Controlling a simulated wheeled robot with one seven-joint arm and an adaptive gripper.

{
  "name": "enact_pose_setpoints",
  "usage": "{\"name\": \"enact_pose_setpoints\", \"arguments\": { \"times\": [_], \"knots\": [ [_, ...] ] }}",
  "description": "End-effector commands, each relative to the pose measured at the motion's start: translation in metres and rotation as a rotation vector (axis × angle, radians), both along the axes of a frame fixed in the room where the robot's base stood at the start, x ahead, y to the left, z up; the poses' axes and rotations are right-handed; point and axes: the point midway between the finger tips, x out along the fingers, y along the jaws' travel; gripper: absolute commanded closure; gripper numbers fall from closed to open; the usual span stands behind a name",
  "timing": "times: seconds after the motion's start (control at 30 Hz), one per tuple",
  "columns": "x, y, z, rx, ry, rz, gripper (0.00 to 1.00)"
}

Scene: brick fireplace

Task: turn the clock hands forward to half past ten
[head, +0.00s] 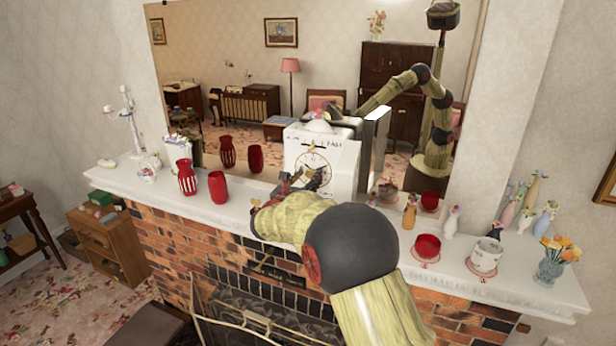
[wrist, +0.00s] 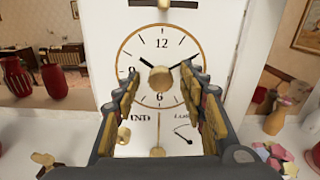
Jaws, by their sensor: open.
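The clock (head: 342,178) is a tall white case on the mantel, in front of the mirror. Its round gold-rimmed dial (wrist: 161,46) faces me in the wrist view, with 12 at the top and 6 at the bottom. A gold hub (wrist: 160,79) sits at its middle. A dark hand (wrist: 179,66) seems to point to the upper right; another dark line runs to the upper left, and I cannot tell which hand is which. My gripper (wrist: 163,82) is open and empty before the dial, one finger on each side of the hub. The fingers hide the dial's lower sides.
Red vases (head: 187,178) stand left of the clock. Right of it are a red bowl (head: 427,247), a white pot (head: 486,257), several figurines and a flower vase (head: 551,267). The mantel (head: 235,205) is narrow, above brick. The mirror (head: 220,60) behind shows reflections.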

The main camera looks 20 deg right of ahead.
Motion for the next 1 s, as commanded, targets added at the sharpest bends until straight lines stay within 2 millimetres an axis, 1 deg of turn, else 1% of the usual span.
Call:
{"name": "enact_pose_setpoints", "arguments": {
  "times": [0.17,0.9,1.0],
  "knots": [
    [0.0000,0.0000,-0.0001,0.000,0.000,0.000,0.58],
    [-0.0002,0.0001,-0.0004,0.000,0.000,0.000,1.00],
    [-0.0002,0.0002,-0.0004,0.000,0.000,0.000,1.00]
  ]
}}
